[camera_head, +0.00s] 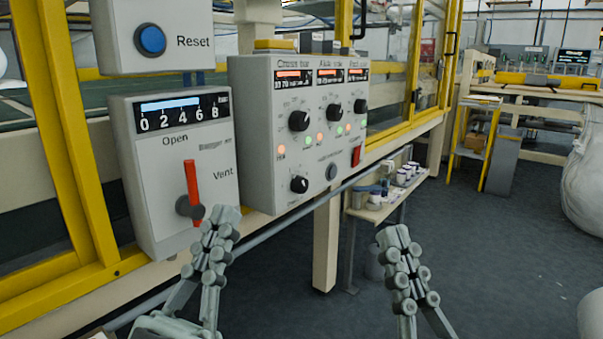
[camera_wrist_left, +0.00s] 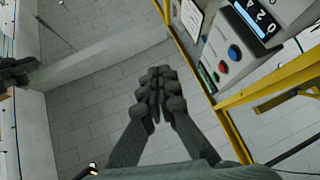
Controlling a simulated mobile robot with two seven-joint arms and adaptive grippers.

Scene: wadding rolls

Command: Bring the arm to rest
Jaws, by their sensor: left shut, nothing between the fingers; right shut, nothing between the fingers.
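My left gripper (camera_head: 226,216) is shut and empty. In the head view its tips show just below and right of the red lever (camera_head: 192,180) on the grey gauge box (camera_head: 150,242); I cannot tell the depth between them. In the left wrist view the same gripper (camera_wrist_left: 157,76) has its fingers together with nothing between them, over the tiled floor. My right gripper (camera_head: 393,236) is shut and empty in front of the dark floor, apart from everything near it.
A control panel (camera_head: 256,130) with knobs and a box with a blue Reset button (camera_head: 150,39) hang on a yellow-framed machine (camera_head: 92,215). A low shelf (camera_head: 370,214) with small containers stands behind. The floor (camera_head: 500,240) at right is open, with a white bag (camera_head: 583,185) at the edge.

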